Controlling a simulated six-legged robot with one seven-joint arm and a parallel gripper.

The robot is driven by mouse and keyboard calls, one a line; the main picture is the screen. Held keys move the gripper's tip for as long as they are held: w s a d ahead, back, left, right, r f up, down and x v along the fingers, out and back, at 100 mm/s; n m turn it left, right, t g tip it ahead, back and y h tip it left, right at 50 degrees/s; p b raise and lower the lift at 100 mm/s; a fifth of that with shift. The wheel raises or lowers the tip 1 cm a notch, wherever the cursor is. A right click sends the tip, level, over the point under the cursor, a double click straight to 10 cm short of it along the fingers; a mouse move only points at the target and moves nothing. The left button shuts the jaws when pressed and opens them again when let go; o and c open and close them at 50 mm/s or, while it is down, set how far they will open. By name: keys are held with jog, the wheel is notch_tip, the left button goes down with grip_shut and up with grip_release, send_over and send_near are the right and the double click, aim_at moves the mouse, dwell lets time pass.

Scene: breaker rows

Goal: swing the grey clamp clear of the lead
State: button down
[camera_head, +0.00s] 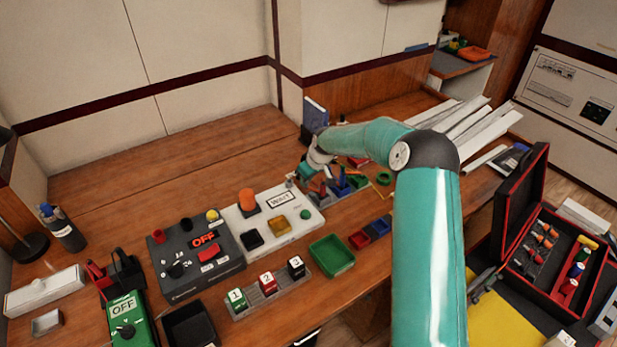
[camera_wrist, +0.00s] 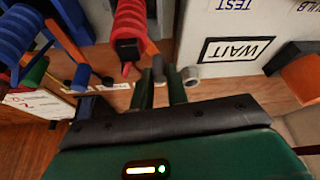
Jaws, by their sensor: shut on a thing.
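My gripper (camera_wrist: 160,92) is low at the panel's edge in the wrist view, its two dark fingers close together around a small grey piece (camera_wrist: 158,68), which appears to be the grey clamp. A pale grey ring-ended piece (camera_wrist: 190,76) is just right of the fingers. A red coiled part (camera_wrist: 129,28) with an orange strip stands just beyond, and a blue coiled part (camera_wrist: 18,32) is farther left. In the head view my wrist (camera_head: 316,158) hides most of the contact. I cannot clearly pick out which piece is the lead.
The white WAIT panel (camera_head: 245,222) adjoins the gripper. A dark OFF box (camera_head: 175,255), a green tray (camera_head: 332,254) and small red and blue bins (camera_head: 377,228) stand nearby. White strips (camera_head: 465,120) lie at the right. The back left of the bench is clear.

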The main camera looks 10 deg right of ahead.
jog(key=n, duration=0.2)
jog(key=n+g+y, duration=0.1)
jog(key=n, duration=0.1)
jog(key=s+n, duration=0.1)
jog(key=n, duration=0.1)
jog(key=shift+s+a+r+g+y, duration=0.1)
jog(key=shift+a+r+g+y, duration=0.15)
jog(key=shift+g+y, duration=0.05)
jog(key=shift+s, duration=0.1)
jog(key=c, duration=1.4)
grip_release()
jog(key=shift+s, duration=0.1)
jog(key=shift+f, duration=0.15)
jog(key=v, duration=1.3)
jog(key=shift+d+r, duration=0.15)
jog(key=shift+r, duration=0.25)
